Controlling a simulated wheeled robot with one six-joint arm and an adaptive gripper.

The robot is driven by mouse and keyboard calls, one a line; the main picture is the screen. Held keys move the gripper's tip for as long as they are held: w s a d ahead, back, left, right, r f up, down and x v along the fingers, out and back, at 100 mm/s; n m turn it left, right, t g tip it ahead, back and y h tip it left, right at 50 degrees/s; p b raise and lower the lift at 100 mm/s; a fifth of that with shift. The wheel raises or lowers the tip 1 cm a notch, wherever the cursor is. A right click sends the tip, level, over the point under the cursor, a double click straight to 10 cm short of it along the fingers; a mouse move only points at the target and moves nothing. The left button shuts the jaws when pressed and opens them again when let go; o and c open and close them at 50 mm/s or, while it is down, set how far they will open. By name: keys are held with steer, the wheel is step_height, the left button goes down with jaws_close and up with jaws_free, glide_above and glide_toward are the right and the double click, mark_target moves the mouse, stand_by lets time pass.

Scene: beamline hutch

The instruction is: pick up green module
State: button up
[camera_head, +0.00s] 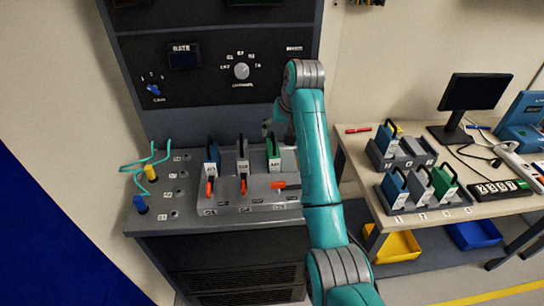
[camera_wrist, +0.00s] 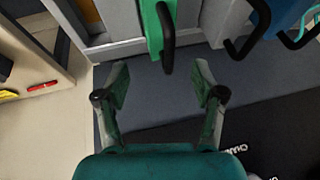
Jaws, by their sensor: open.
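A green module (camera_head: 274,154) with a pale label stands upright in the right slot of the grey rack (camera_head: 225,205) on the console. In the wrist view, a green module (camera_wrist: 153,30) with a black loop handle (camera_wrist: 166,36) is at the top centre. My gripper (camera_wrist: 160,82) is open and empty, its fingers spread, with the handle's lower end just above the gap between them in the picture. In the head view my arm hides most of the gripper. Another green module (camera_head: 446,184) stands in the front tray on the right-hand table.
A blue module (camera_head: 211,160) and a grey module (camera_head: 242,158) share the rack. Orange levers front it; the right one (camera_head: 286,185) lies sideways. Teal cables (camera_head: 148,160) are at the console's left. The table (camera_head: 365,165) holds module trays, a monitor (camera_head: 474,92) and a keypad (camera_head: 498,188).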

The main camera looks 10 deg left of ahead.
steer(key=shift+x, duration=2.9)
steer(key=shift+s, duration=0.15)
steer(key=shift+c, duration=0.3)
jaws_close()
step_height(320, 180, up, 10)
steer(key=shift+r, duration=0.1)
